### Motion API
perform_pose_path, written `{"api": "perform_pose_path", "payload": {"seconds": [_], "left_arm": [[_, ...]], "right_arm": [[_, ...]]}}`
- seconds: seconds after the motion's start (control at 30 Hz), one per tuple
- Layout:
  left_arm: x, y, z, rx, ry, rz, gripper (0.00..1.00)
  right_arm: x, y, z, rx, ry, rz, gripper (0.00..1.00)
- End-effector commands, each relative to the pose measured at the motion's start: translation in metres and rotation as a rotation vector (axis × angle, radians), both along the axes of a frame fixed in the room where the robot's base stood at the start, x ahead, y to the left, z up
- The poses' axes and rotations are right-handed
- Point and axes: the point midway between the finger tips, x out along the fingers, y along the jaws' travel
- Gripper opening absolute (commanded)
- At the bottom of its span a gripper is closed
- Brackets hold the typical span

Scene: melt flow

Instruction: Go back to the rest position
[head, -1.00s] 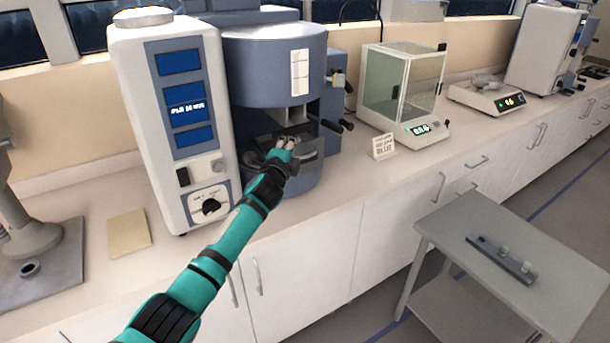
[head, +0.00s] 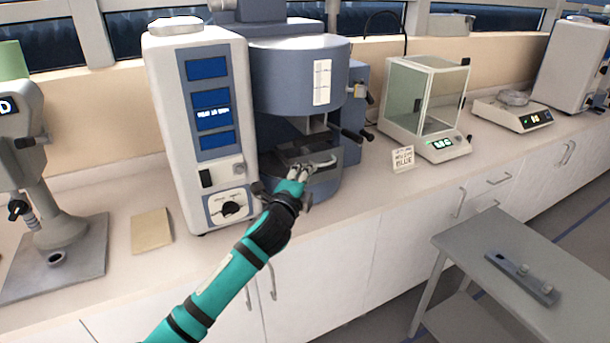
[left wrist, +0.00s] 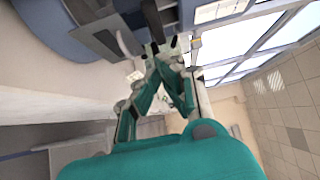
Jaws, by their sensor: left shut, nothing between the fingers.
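My left gripper (head: 299,172) is in front of the melt flow machine (head: 300,75), near its dark lower opening. The gripper is shut with nothing between its fingers. In the left wrist view the gripper (left wrist: 160,55) points toward the machine's side, with its fingertips together. My teal left arm reaches up from the bottom of the head view. My right gripper is in neither current view.
A white control unit (head: 200,120) stands left of the machine. A glass-sided balance (head: 428,105), a sign (head: 403,159) and a scale (head: 513,112) stand to the right. A grey cart (head: 490,250) with a small rack (head: 521,278) stands in front of the counter.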

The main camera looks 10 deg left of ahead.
Motion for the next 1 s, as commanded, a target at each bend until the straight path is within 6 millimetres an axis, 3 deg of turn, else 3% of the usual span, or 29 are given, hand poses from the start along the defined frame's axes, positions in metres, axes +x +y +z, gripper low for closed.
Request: {"api": "perform_pose_path", "payload": {"seconds": [0.33, 0.47, 0.57, 0.63, 0.77, 0.87, 1.0], "left_arm": [[-0.001, 0.001, -0.004, -0.004, 0.008, 0.001, 0.00], [-0.001, 0.008, -0.043, -0.047, 0.078, 0.014, 0.00], [-0.006, 0.019, -0.104, -0.118, 0.188, 0.039, 0.00], [-0.016, 0.029, -0.157, -0.181, 0.280, 0.067, 0.00], [-0.045, 0.045, -0.251, -0.302, 0.445, 0.129, 0.00], [-0.078, 0.058, -0.320, -0.391, 0.565, 0.188, 0.00], [-0.138, 0.073, -0.409, -0.509, 0.723, 0.285, 0.00]], "right_arm": [[-0.005, -0.005, 0.000, -0.006, 0.008, 0.002, 1.00], [-0.004, -0.006, 0.000, -0.008, 0.006, 0.002, 1.00], [-0.002, -0.006, 0.000, -0.007, 0.004, 0.002, 1.00], [-0.001, -0.006, 0.000, -0.008, 0.002, 0.001, 1.00], [0.000, -0.006, 0.000, -0.007, -0.001, 0.001, 1.00], [0.001, -0.006, 0.000, -0.007, -0.001, 0.001, 1.00], [0.001, -0.006, 0.000, -0.007, -0.002, 0.001, 1.00]]}}
